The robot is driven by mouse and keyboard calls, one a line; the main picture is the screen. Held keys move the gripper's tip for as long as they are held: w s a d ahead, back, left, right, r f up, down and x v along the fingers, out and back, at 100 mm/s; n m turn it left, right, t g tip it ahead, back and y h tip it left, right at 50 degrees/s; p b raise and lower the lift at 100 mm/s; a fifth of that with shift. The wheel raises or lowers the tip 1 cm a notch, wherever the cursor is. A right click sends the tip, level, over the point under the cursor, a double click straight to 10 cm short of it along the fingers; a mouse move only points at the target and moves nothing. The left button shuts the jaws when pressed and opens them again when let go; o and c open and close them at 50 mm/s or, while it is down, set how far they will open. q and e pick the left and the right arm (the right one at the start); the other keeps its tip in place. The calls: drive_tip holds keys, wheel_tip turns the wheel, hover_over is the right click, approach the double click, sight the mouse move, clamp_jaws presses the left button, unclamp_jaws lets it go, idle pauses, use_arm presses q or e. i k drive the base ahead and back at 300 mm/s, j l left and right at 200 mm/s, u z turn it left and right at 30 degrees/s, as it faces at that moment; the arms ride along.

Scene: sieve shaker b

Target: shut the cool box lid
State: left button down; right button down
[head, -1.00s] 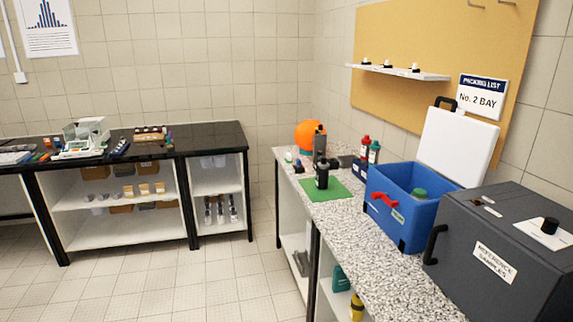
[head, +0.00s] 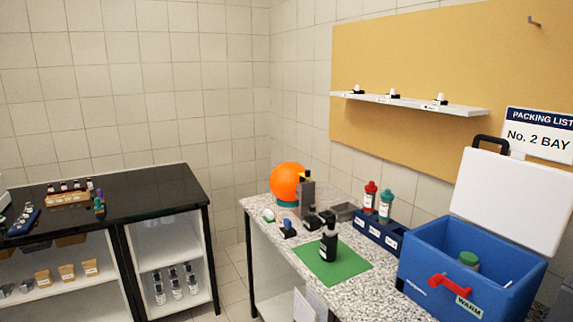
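The blue cool box (head: 420,258) stands on the speckled counter at the right of the head view. Its white lid (head: 512,198) is open, tilted up at the back, with a black handle (head: 490,141) at its top. A red latch (head: 450,287) is on the box's front, above a label reading WARM. A green-capped jar (head: 469,260) is inside the box. The rest of the interior is partly hidden by the front wall. Neither of my grippers is in view.
A green mat (head: 333,262) with a dark bottle (head: 328,242) lies left of the box. A blue rack (head: 377,232) with red and teal bottles stands behind it. An orange ball (head: 288,182) is at the counter's far end. A wall shelf (head: 420,102) hangs above.

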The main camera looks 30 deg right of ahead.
sight(529, 205)
drive_tip(key=i+z, duration=0.45)
drive_tip(key=i+j+z, duration=0.25)
drive_tip(key=i+z, duration=0.2)
drive_tip(key=i+j+z, duration=0.35)
drive_tip(key=z, duration=0.15)
